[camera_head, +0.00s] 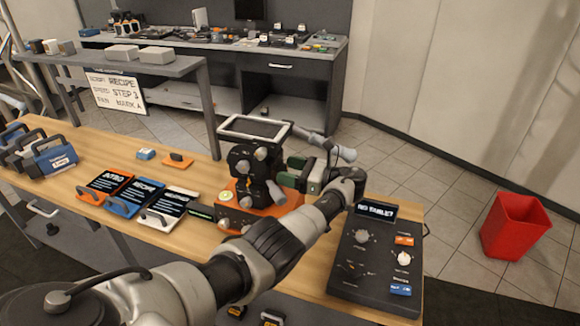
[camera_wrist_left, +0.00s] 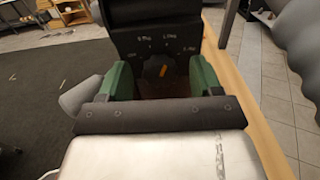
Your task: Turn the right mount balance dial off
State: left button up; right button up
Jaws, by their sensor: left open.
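A black camera-like rig (camera_head: 257,165) with round grey knobs and a flat screen on top stands on an orange base (camera_head: 262,205) on the wooden table. In the left wrist view a dark panel (camera_wrist_left: 155,30) carries small white labels, too blurred to read surely. Below them is a dark round dial (camera_wrist_left: 153,68) with an orange pointer mark tilted up and to the right. My left gripper (camera_head: 298,175) is open at the rig's right side. Its green fingers (camera_wrist_left: 162,80) stand either side of the dial, and I cannot tell whether they touch it. My right gripper is not in view.
A black control panel (camera_head: 375,262) with knobs stands at the table's right end. A red bin (camera_head: 515,228) stands on the floor. A grey shelf (camera_head: 130,65) is behind the table.

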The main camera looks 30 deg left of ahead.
pick_arm(q)
jog(key=shift+c, duration=0.2)
jog(key=c, duration=0.9)
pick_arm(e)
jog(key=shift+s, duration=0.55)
pick_arm(q)
jog(key=shift+n, duration=0.3)
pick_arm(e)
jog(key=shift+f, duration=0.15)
pick_arm(q)
jog(key=shift+s+f+n+b, duration=0.15)
jog(key=shift+n+b, duration=2.5)
jog(key=shift+n, duration=1.7)
jog(key=shift+s+f+n+b, duration=0.15)
jog(key=shift+n+b, duration=2.5)
jog(key=shift+n, duration=1.7)
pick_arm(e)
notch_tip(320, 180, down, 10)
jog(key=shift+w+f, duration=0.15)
pick_arm(q)
jog(key=shift+w, duration=0.1)
